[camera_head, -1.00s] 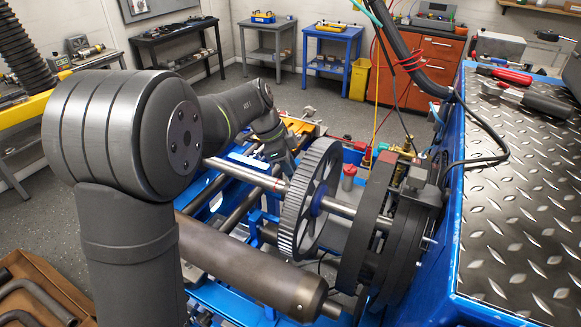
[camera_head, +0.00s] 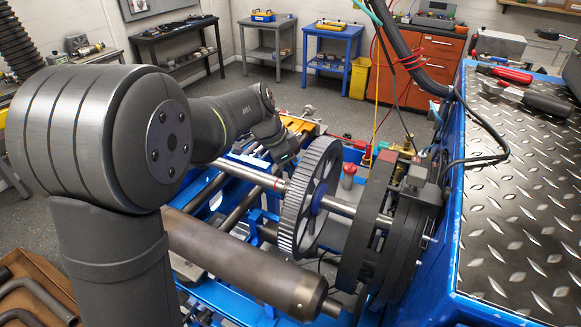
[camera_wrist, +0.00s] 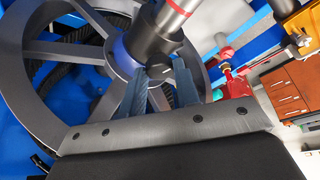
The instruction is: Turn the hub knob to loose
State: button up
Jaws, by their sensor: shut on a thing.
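The toothed wheel (camera_head: 312,198) stands upright on a steel shaft (camera_head: 255,178). Its hub shows as a blue ring (camera_wrist: 121,52) in the wrist view, with a dark collar (camera_wrist: 152,42) around the shaft. My gripper (camera_wrist: 160,72) is at the lower side of this collar, its two blue-grey fingers pointing at the hub. It is shut on a small dark part by the collar, which looks like the hub knob; the fingers hide most of it. No loose or tight marking is readable.
Wheel spokes (camera_wrist: 60,51) lie close beside my fingers. A thick brown-grey cylinder (camera_head: 240,262) lies in front of the wheel, and dark discs (camera_head: 385,225) stand to its right. A red-capped part (camera_head: 348,170) is behind the wheel. A treadplate bench top (camera_head: 520,190) is at right.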

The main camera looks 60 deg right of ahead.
jog(key=o, duration=1)
jog(key=v, duration=1.7)
jog(key=shift+w+a+r, duration=0.15)
